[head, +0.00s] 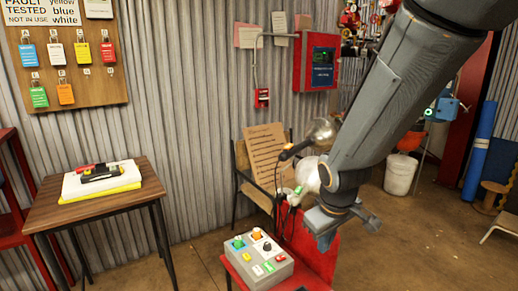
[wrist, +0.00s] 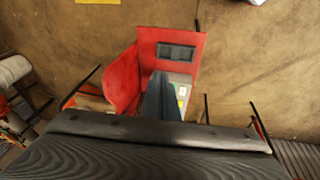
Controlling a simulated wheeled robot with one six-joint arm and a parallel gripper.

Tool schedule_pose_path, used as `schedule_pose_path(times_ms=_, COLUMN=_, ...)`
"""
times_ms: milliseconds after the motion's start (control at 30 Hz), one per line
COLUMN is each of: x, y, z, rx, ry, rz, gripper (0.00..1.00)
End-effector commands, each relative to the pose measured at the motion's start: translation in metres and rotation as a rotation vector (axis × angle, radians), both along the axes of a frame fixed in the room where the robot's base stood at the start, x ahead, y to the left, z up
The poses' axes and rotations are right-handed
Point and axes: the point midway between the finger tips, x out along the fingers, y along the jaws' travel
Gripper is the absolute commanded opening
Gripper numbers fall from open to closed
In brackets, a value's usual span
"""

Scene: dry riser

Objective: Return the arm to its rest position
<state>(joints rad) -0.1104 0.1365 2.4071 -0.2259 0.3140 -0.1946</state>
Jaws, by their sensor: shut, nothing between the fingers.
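My arm reaches down from the top right of the head view. My gripper (head: 328,236) hangs at its end, shut and empty, in front of a red panel (head: 322,246). It is to the right of and a little above a grey control box (head: 256,262) with coloured buttons and a black knob. In the wrist view my gripper (wrist: 160,96) shows as a dark narrow shape over the red stand (wrist: 186,44). Part of the control box (wrist: 183,92) shows just beside it. No contact between the gripper and these things is visible.
A chair (head: 240,170) with a cardboard sign stands behind the control box. A white bucket (head: 401,175) and a blue roll (head: 479,150) stand at right.

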Motion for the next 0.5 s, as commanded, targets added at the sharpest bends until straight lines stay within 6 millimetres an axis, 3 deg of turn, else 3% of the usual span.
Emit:
schedule_pose_path(times_ms=100, x=-0.044, y=-0.005, z=0.019, rx=0.033, ry=0.071, rz=-0.133, gripper=0.0)
schedule_pose_path(times_ms=200, x=-0.072, y=-0.005, z=0.028, rx=0.056, ry=0.124, rz=-0.214, gripper=0.0)
schedule_pose_path(times_ms=500, x=-0.136, y=0.002, z=0.047, rx=0.118, ry=0.242, rz=-0.377, gripper=0.0)
